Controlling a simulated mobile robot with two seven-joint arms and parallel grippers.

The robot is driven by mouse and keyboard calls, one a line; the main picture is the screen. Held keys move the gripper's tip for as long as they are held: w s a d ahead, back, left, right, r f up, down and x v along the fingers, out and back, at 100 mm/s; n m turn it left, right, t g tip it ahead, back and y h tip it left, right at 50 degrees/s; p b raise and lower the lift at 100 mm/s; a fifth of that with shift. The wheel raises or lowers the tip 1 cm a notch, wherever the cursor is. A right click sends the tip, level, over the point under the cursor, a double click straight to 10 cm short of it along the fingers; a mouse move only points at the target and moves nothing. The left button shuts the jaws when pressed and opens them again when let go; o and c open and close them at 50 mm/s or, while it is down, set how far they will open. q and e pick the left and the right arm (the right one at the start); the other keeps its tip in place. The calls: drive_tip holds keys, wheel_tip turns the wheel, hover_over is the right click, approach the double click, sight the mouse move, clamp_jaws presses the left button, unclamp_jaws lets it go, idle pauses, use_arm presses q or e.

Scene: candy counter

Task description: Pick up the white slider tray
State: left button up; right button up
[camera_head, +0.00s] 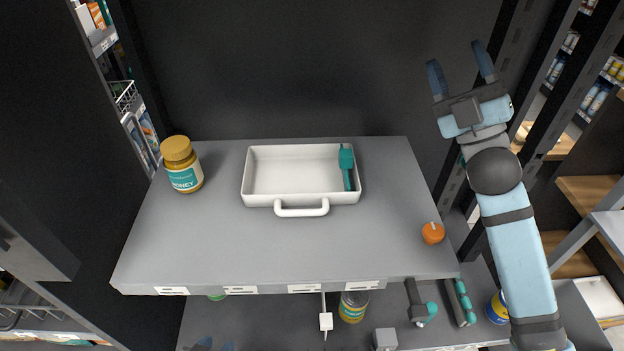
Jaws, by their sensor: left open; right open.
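The white slider tray (262,198) sits flat on the grey shelf, with a loop handle (302,211) on its near side. A teal tool lies inside it at the right end. My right gripper (460,72) is open and empty, raised to the right of the shelf and apart from the tray. Only the blue fingertips of my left gripper (215,346) show at the bottom edge, well in front of and below the tray. The fingertips are apart and the rest of that gripper is out of frame.
A honey jar (182,165) stands on the shelf left of the tray. A small orange fruit-like item (433,233) sits near the right edge. The grey shelf (270,255) is clear in front of the tray. A lower shelf holds jars and tools.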

drive_tip(key=s+a+r+n+g+y, duration=0.1)
drive_tip(key=a+r+n+g+y, duration=0.1)
drive_tip(key=a+n+g+y, duration=0.65)
drive_tip(key=s+a+r+n+g+y, duration=0.25)
drive_tip(key=a+n+g+y, duration=0.2)
drive_tip(key=n+g, duration=0.5)
drive_tip(key=s+a+f+n+g+h, duration=0.1)
drive_tip(key=a+f+n+g+h, duration=0.1)
drive_tip(key=a+n+g+h, duration=0.3)
drive_tip(key=s+a+f+n+g+h, duration=0.1)
drive_tip(key=s+a+f+g+h, duration=0.15)
drive_tip(key=a+g, duration=0.45)
drive_tip(key=m+t+h, duration=0.6)
drive_tip(key=m+h, duration=0.1)
drive_tip(key=h, duration=1.2)
hover_over(347, 155)
wheel_tip(347, 155, down, 11)
drive_tip(key=f, duration=0.6)
drive_tip(key=shift+w+d+f, duration=0.1)
drive_tip(key=shift+d+f, duration=0.05)
drive_tip(key=shift+d, duration=0.2)
drive_tip(key=shift+a+f, duration=0.2)
drive_tip(key=shift+f, duration=1.15)
drive_tip(key=shift+a+f, duration=0.2)
drive_tip(key=shift+f, duration=1.15)
clamp_jaws()
